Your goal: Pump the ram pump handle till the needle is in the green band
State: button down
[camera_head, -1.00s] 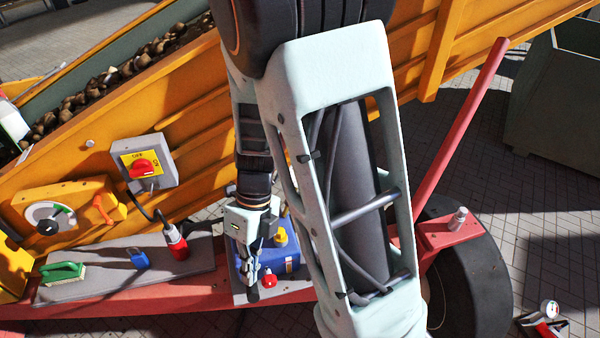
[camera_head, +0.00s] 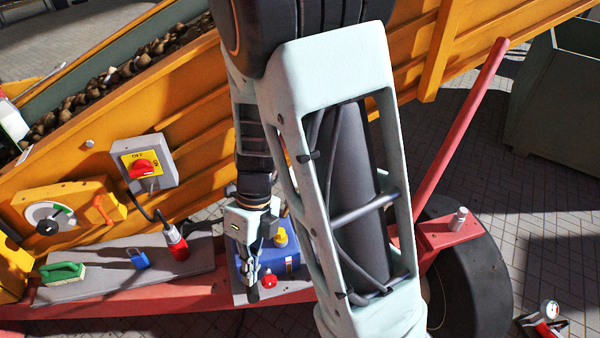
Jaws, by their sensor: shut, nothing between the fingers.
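My gripper (camera_head: 252,292) points down in front of a blue box (camera_head: 285,258) on the red frame. Its fingers are shut with nothing between them. The blue box has a yellow cap (camera_head: 280,238) and a red knob (camera_head: 269,281), just right of the fingertips. Whether the fingers touch anything is unclear. A long red bar (camera_head: 462,145) slants up at right; I cannot tell whether it is the pump handle. A white dial (camera_head: 42,213) with a green part is on the yellow panel at left. No needle reading is legible. My arm hides the middle.
A grey switch box (camera_head: 146,160) with a red knob is on the orange wall. A red plug (camera_head: 178,243), blue padlock (camera_head: 138,259) and green brush (camera_head: 63,272) are on the grey shelf.

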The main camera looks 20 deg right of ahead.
aim_at(255, 284)
jog(key=shift+s+f, duration=0.35)
jog(key=shift+f, duration=0.25)
jog(key=shift+s+f+b, duration=0.25)
jog(key=shift+f+b, duration=0.1)
jog(key=shift+f, duration=0.35)
jog(key=shift+s+a+f, duration=0.1)
jog(key=shift+s+f, duration=0.2)
jog(key=shift+f, duration=0.25)
jog(key=shift+f+b, duration=0.1)
jog(key=shift+b, duration=0.2)
jog(key=shift+s+f, duration=0.2)
jog(key=shift+f, duration=0.35)
jog(key=shift+f+b, duration=0.1)
jog(key=shift+b, duration=0.2)
